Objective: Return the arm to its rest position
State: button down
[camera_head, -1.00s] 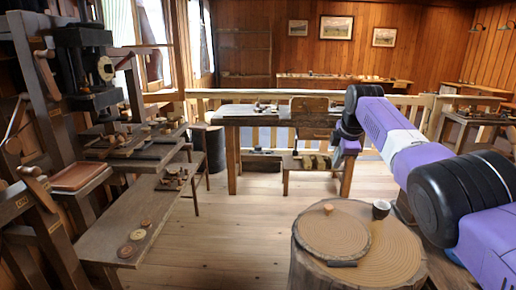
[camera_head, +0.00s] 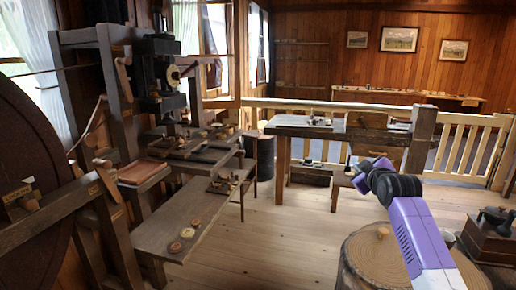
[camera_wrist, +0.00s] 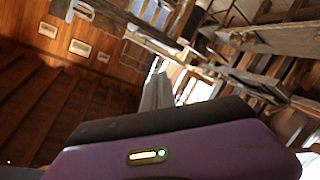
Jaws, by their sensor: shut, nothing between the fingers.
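My arm (camera_head: 418,232) rises from the bottom right of the head view, purple and white with black joints. It passes in front of the round tree-stump table (camera_head: 362,262). Its far end, a small purple and black part, is raised above the stump and in front of the workbench. My gripper (camera_wrist: 158,90) shows in the wrist view as a narrow grey shape beyond the purple wrist housing. It is shut and empty. The finger detail is too small to make out in the head view.
A small wooden spool (camera_head: 382,232) stands on the stump, with a cup (camera_head: 448,237) at its right edge. A long low bench (camera_head: 190,225) and a machine frame stand at left. A workbench (camera_head: 300,128) stands before a pale railing (camera_head: 465,150). Floor between is clear.

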jog(key=s+a+f+m+t, duration=0.1)
jog(key=s+a+f+m, duration=0.15)
jog(key=s+f, duration=0.4)
jog(key=s+a+f+m+t, duration=0.1)
jog(key=s+a+f, duration=0.3)
jog(key=s, duration=0.6)
jog(key=s+a+f+m+t, duration=0.25)
jog(key=s+f, duration=0.35)
jog(key=s, duration=0.3)
jog(key=s+a+f+g, duration=0.1)
jog(key=s+g, duration=0.1)
jog(key=s, duration=2.1)
jog(key=s+a+m+g, duration=0.1)
jog(key=s+a+g, duration=0.1)
jog(key=s, duration=2.1)
jog(key=shift+s+f+g+y, duration=0.25)
jog(key=shift+f+g+y, duration=0.1)
jog(key=shift+g+y, duration=0.1)
jog(key=shift+a, duration=0.1)
